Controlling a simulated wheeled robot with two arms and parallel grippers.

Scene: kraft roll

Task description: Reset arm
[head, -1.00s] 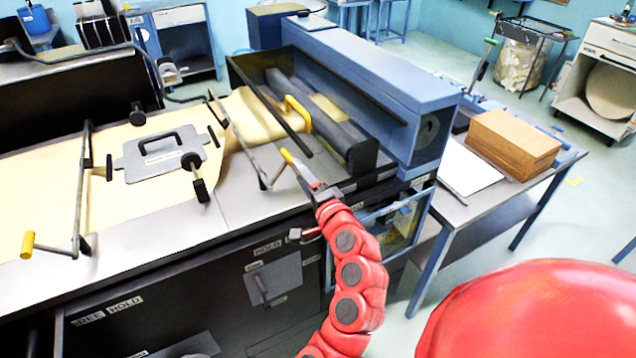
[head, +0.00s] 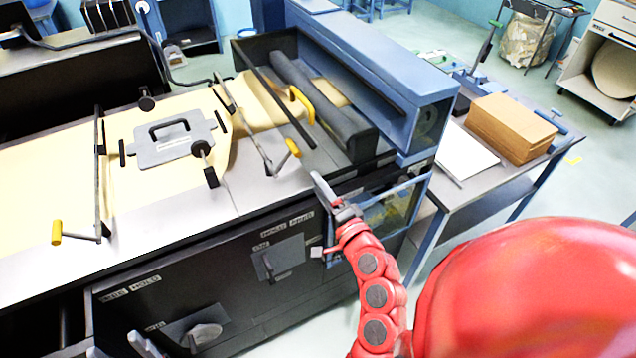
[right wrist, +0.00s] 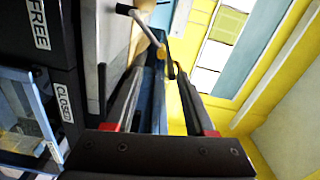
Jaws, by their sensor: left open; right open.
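My right gripper (head: 317,213) is open and empty, at the front edge of the machine table. Its upper finger points toward the yellow-tipped lever (head: 293,147) but is apart from it. In the right wrist view, my right gripper (right wrist: 165,75) shows its two fingers spread, with a yellow-ended bar (right wrist: 161,53) beyond them. My left gripper (head: 120,347) is open at the bottom left of the head view, low in front of the dark cabinet, with only its fingertips showing. A grey plate with a black handle (head: 168,145) lies on the kraft paper (head: 60,165).
A dark roller (head: 315,100) and a yellow curved handle (head: 302,104) sit in the blue machine (head: 385,60). Another yellow-ended bar (head: 57,232) stands at left. The cabinet front (head: 230,300) has labelled levers. A side table holds a brown stack (head: 512,127).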

